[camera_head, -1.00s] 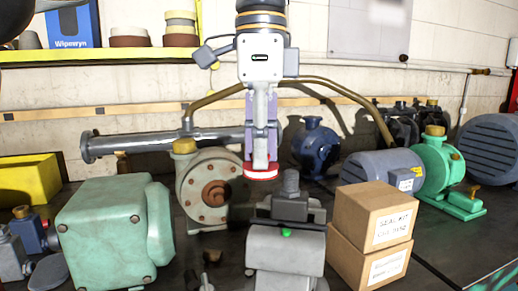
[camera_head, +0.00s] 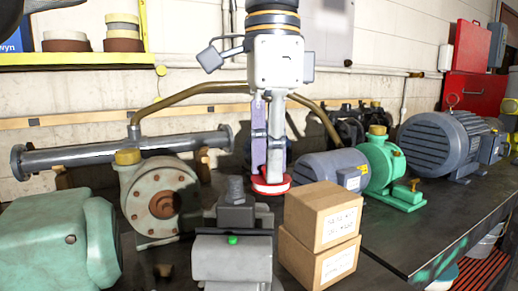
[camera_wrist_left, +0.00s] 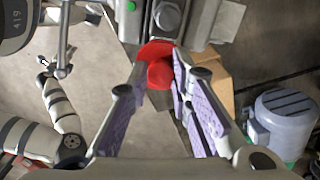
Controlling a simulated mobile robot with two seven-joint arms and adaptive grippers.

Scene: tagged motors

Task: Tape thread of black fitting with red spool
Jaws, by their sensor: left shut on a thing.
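The black fitting (camera_head: 236,188) stands upright, thread up, in the jaws of a grey vise (camera_head: 232,258). Its top also shows in the wrist view (camera_wrist_left: 167,15). My left gripper (camera_head: 270,168) points down and is shut on the red spool (camera_head: 271,186), a flat red disc with a white band. The spool (camera_wrist_left: 157,68) also shows between the fingertips in the wrist view.
Two stacked cardboard boxes (camera_head: 320,220) stand close to the right of the vise. A cream pump (camera_head: 160,200) and green gearbox (camera_head: 60,245) are left. Blue-grey (camera_head: 330,172) and green (camera_head: 385,170) machines stand behind right.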

